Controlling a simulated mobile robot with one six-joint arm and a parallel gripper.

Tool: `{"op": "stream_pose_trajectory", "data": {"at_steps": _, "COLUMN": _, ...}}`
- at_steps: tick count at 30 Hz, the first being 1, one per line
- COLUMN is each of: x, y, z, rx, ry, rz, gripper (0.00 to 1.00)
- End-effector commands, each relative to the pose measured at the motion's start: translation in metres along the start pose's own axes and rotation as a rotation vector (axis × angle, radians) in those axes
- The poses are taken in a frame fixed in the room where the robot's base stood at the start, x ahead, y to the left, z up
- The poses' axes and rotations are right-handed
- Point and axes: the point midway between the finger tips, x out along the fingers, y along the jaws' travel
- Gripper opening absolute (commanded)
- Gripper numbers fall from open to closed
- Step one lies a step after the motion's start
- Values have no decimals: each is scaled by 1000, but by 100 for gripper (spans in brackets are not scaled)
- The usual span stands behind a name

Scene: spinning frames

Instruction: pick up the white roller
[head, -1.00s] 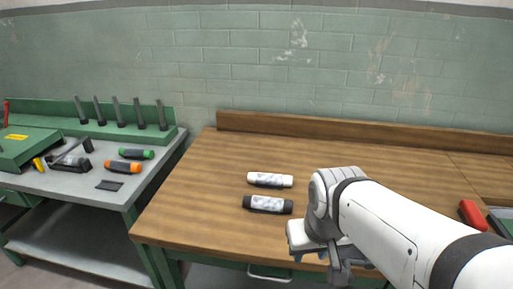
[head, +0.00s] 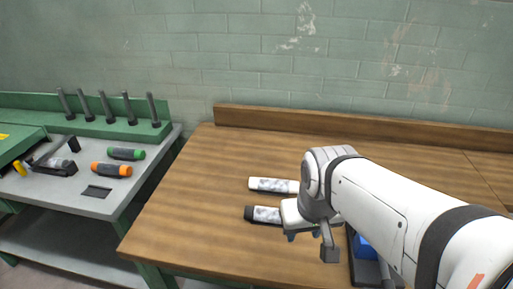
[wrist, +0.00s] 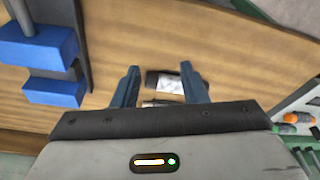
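The white roller (head: 268,185) lies on its side on the wooden workbench, a grey-marbled band around its middle. Its right end is hidden behind my gripper in the head view. In the wrist view a sliver of a roller (wrist: 158,103), apparently the white one, shows above my gripper's body. A black-ended roller (head: 262,214) with a similar band lies in front of it. This one also shows between the fingers in the wrist view (wrist: 166,82). My gripper (head: 304,236) is open and empty, with blue fingers, above the right ends of the rollers. It also shows in the wrist view (wrist: 158,72).
The wooden workbench (head: 190,210) is clear left of the rollers. A dark holder with blue blocks (wrist: 52,92) stands on the other side of my gripper. A grey side table (head: 60,192) at left holds orange and green rollers. A low wooden ledge (head: 250,120) runs along the back.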

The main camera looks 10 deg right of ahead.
Motion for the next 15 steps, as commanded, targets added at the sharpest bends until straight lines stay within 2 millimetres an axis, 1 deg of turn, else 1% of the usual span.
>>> {"op": "stream_pose_trajectory", "data": {"at_steps": 1, "x": 0, "y": 0, "z": -2, "rx": -6, "ry": -1, "rz": -1, "gripper": 44}}
{"op": "stream_pose_trajectory", "data": {"at_steps": 4, "x": 0, "y": 0, "z": -13, "rx": -55, "ry": -10, "rz": -6, "gripper": 52}}
{"op": "stream_pose_trajectory", "data": {"at_steps": 5, "x": 0, "y": 1, "z": -19, "rx": -85, "ry": -15, "rz": -11, "gripper": 54}}
{"op": "stream_pose_trajectory", "data": {"at_steps": 7, "x": 0, "y": 2, "z": -39, "rx": -167, "ry": -29, "rz": -21, "gripper": 60}}
{"op": "stream_pose_trajectory", "data": {"at_steps": 8, "x": 1, "y": 2, "z": -49, "rx": -211, "ry": -36, "rz": -27, "gripper": 63}}
{"op": "stream_pose_trajectory", "data": {"at_steps": 9, "x": 3, "y": 2, "z": -65, "rx": -275, "ry": -46, "rz": -36, "gripper": 66}}
{"op": "stream_pose_trajectory", "data": {"at_steps": 11, "x": 8, "y": 3, "z": -90, "rx": -383, "ry": -60, "rz": -54, "gripper": 66}}
{"op": "stream_pose_trajectory", "data": {"at_steps": 12, "x": 13, "y": 3, "z": -107, "rx": -459, "ry": -67, "rz": -67, "gripper": 66}}
{"op": "stream_pose_trajectory", "data": {"at_steps": 14, "x": 21, "y": 3, "z": -133, "rx": -573, "ry": -77, "rz": -90, "gripper": 66}}
{"op": "stream_pose_trajectory", "data": {"at_steps": 15, "x": 28, "y": 4, "z": -149, "rx": -648, "ry": -82, "rz": -105, "gripper": 66}}
